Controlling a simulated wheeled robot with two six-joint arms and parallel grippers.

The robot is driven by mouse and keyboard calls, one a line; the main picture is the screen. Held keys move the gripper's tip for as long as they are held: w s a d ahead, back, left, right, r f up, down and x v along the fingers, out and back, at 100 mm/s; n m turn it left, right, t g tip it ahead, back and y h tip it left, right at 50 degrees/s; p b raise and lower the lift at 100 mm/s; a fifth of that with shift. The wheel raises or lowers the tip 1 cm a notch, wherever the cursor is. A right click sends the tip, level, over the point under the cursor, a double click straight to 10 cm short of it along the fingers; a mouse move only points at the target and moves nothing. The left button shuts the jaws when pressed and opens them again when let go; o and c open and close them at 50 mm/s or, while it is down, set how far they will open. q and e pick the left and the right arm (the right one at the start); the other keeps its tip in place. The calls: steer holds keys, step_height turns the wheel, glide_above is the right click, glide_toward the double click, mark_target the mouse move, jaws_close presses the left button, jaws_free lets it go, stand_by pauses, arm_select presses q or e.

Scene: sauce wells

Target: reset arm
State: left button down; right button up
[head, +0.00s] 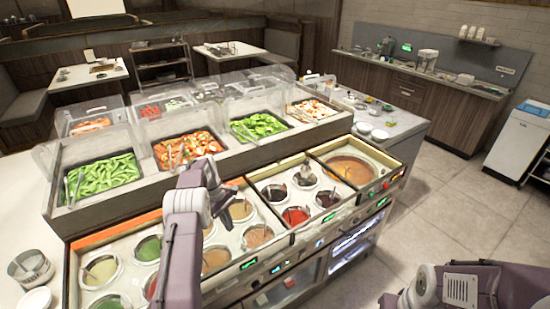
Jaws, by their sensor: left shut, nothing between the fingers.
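My left arm reaches in over the sauce counter (288,243). My left gripper (226,212) is dark, shut and empty, and hangs above the sauce wells near a tan sauce (240,210). Its fingertips are small in the picture, and I cannot tell their exact height over the wells. The arm hides part of the wells behind it. My right arm shows at the bottom right, off the counter's front; its fingertips are not visible.
Round wells hold green sauce (149,249), red sauce (295,215) and others, several with ladles. A large orange soup well (352,169) is at the right. Behind are food trays with lettuce (259,126) under clear covers. Open floor (450,215) lies to the right.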

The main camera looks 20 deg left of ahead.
arm_select(q)
steer(key=w+d+r+m+t+b, duration=0.1)
steer(key=w+d+r+b, duration=0.1)
steer(key=w+d+r, duration=0.3)
steer(key=s+d+r+m+y+b, duration=0.1)
steer(key=s+d+r+m+b, duration=0.15)
steer(key=s+d+r, duration=0.5)
steer(key=s+d+f+m, duration=0.1)
steer(key=s+f+m, duration=0.2)
steer(key=s, duration=0.4)
steer(key=s+d+f+m+y, duration=0.1)
steer(key=s+f+m, duration=0.2)
steer(key=s, duration=0.4)
steer(key=s+d+f+m, duration=0.1)
steer(key=s+f+m, duration=0.3)
steer(key=s, duration=0.3)
steer(key=shift+d+m+t+y+b, duration=0.3)
steer(key=shift+m+t+b, duration=0.15)
steer(key=shift+m, duration=0.3)
steer(key=shift+s, duration=0.1)
stand_by(0.3)
